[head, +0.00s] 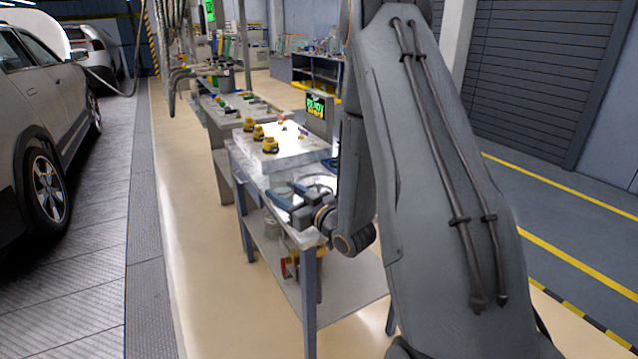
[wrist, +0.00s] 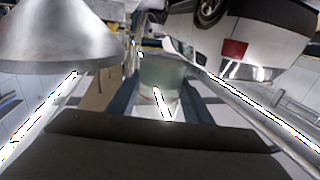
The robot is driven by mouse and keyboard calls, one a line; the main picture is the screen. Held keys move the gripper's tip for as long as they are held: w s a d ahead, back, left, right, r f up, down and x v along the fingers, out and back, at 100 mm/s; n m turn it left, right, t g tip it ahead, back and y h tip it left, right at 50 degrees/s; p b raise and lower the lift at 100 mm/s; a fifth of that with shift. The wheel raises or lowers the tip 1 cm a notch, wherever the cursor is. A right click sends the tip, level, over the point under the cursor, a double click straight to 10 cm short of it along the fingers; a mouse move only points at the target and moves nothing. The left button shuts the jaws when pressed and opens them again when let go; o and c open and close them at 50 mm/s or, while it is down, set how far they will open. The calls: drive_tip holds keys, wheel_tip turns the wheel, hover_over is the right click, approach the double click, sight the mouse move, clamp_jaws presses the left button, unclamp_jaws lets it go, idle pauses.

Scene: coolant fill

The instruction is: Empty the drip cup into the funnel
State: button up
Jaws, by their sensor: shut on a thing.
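My gripper (head: 281,194) is low over the near end of the workbench in the head view, with blue fingers. In the wrist view its fingers (wrist: 162,100) are shut on a pale grey-green cup (wrist: 163,74), the drip cup. The wrist picture looks upside down, as the car's wheel is at its top, so the cup seems turned with the wrist. A large grey metal cone (wrist: 68,42), likely the funnel, fills the upper left there, beside and apart from the cup. The cup's contents cannot be seen. I cannot make out the cup or funnel clearly in the head view.
The workbench (head: 319,262) has a lower shelf. Several yellow-topped items (head: 270,145) stand on its raised white top, beside a display (head: 316,106) with green text. A grey car (head: 50,120) stands at the left. Open floor (head: 195,250) lies between.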

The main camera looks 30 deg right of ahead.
sight(292, 179)
drive_tip(key=shift+s+d+r, duration=0.2)
drive_tip(key=shift+d+r, duration=0.2)
drive_tip(key=shift+r, duration=0.4)
drive_tip(key=shift+w+d+r+m+p, duration=0.1)
drive_tip(key=shift+d+r+m+p, duration=0.2)
drive_tip(key=shift+r+m+p, duration=0.25)
drive_tip(key=shift+d+r+m+p, duration=0.25)
drive_tip(key=shift+r+m+p, duration=0.1)
drive_tip(key=shift+r+p, duration=0.3)
drive_tip(key=shift+w+d+f+m, duration=0.15)
drive_tip(key=shift+d+f+m, duration=0.35)
drive_tip(key=shift+m, duration=0.5)
drive_tip(key=shift+w+d+r+m+p, duration=0.2)
drive_tip(key=shift+d+r+m+p, duration=0.2)
drive_tip(key=shift+d+m+p, duration=0.35)
drive_tip(key=shift+w+d+r+m+p, duration=0.15)
drive_tip(key=shift+d+r+m+p, duration=0.25)
drive_tip(key=shift+m, duration=0.55)
idle(0.6)
drive_tip(key=shift+d+f+m, duration=0.1)
drive_tip(key=shift+f+m, duration=0.25)
drive_tip(key=shift+m, duration=0.5)
drive_tip(key=shift+f+m, duration=0.3)
drive_tip(key=shift+m, duration=0.55)
idle(0.5)
drive_tip(key=shift+r+m, duration=0.15)
drive_tip(key=shift+m, duration=0.25)
